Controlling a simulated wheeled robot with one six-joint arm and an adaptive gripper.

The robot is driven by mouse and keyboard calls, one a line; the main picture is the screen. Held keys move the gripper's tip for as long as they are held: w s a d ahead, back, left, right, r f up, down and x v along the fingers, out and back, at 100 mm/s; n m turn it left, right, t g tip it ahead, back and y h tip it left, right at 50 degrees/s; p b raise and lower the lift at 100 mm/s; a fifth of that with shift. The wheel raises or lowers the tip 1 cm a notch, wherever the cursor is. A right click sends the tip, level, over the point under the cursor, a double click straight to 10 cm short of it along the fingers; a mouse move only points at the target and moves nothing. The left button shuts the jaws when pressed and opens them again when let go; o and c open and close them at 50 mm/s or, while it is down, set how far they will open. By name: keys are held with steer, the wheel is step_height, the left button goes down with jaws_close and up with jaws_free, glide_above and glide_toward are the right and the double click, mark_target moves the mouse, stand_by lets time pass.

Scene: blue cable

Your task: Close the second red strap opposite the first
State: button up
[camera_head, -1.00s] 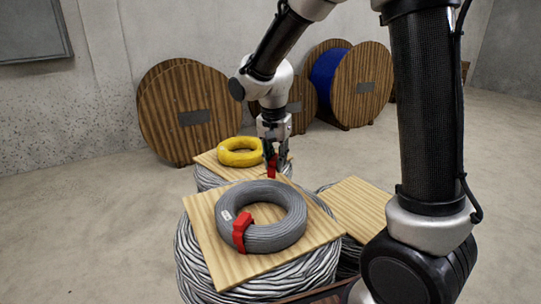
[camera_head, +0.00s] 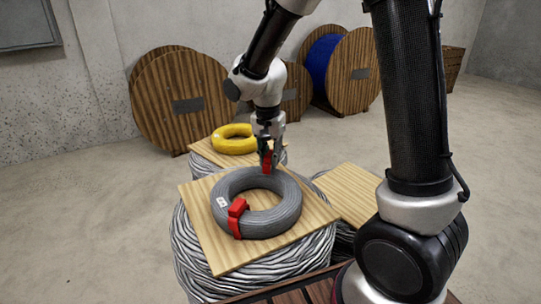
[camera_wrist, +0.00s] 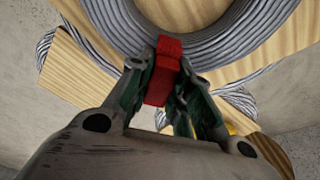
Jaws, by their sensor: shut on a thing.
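A grey coil of cable (camera_head: 287,207) lies flat on a square wooden board. The first red strap (camera_head: 237,216) is around the coil's near left side. My gripper (camera_head: 267,166) is at the coil's far side, pointing down, shut on the second red strap (camera_head: 267,160). In the wrist view the second strap (camera_wrist: 163,72) stands between my fingers and its upper end overlaps the edge of the grey coil (camera_wrist: 195,47). I cannot tell whether the strap is closed around the coil. The fingers hide part of it.
The wooden board (camera_head: 215,249) rests on a stack of grey cable. A yellow coil (camera_head: 231,145) lies on another board behind. A bare wooden board (camera_head: 345,197) is to the right. Large wooden reels (camera_head: 180,100) stand by the wall.

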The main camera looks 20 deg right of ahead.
steer(key=shift+f, duration=0.2)
steer(key=shift+f, duration=0.7)
steer(key=shift+f, duration=0.25)
stand_by(0.4)
steer(key=shift+r, duration=0.2)
steer(key=shift+r, duration=0.45)
steer(key=shift+r, duration=0.15)
stand_by(0.3)
steer(key=shift+r, duration=0.3)
steer(key=shift+f, duration=0.15)
stand_by(0.3)
